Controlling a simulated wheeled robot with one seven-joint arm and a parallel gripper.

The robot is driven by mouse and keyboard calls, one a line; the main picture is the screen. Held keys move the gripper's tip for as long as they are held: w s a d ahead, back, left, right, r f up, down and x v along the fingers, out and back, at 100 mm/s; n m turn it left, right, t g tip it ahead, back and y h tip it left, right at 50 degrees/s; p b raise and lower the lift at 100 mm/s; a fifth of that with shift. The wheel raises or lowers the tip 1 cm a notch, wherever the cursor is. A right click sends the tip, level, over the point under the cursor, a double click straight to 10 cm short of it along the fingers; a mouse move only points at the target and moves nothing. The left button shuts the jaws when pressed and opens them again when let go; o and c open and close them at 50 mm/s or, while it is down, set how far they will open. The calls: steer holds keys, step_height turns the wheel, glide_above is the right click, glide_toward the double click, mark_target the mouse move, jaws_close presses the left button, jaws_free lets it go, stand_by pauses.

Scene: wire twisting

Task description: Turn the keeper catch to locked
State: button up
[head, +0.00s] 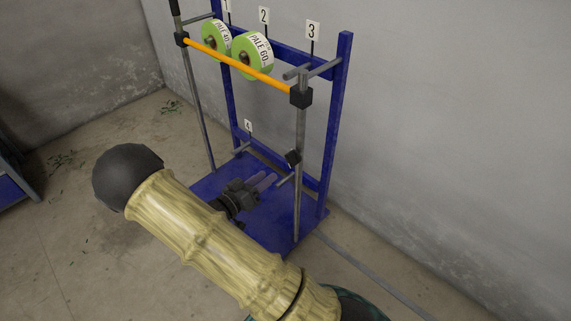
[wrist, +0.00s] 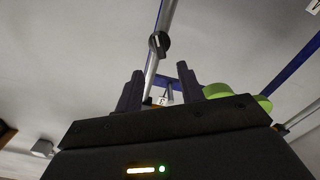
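The keeper catch appears to be the black knob (head: 293,157) on the right upright of the blue rack. In the wrist view a round black knob (wrist: 159,43) with a pale line across it sits on the grey post, beyond my fingertips. My gripper (head: 266,182) is just left of the post and below the knob in the head view, apparently not touching it. In the wrist view my gripper (wrist: 161,76) has its two dark fingers spread with nothing between them. Which position the catch is in cannot be told.
An orange bar (head: 240,66) crosses the front of the blue rack (head: 336,120). Green labelled spools (head: 252,55) hang behind it. Numbered tags (head: 313,30) mark the pegs. The right post (head: 300,205) stands close to my gripper.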

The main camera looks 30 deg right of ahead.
mark_target(288, 161)
steer(key=b+x, duration=0.1)
steer(key=x, duration=0.8)
steer(key=shift+d, duration=0.15)
steer(key=shift+c, duration=0.5)
jaws_close()
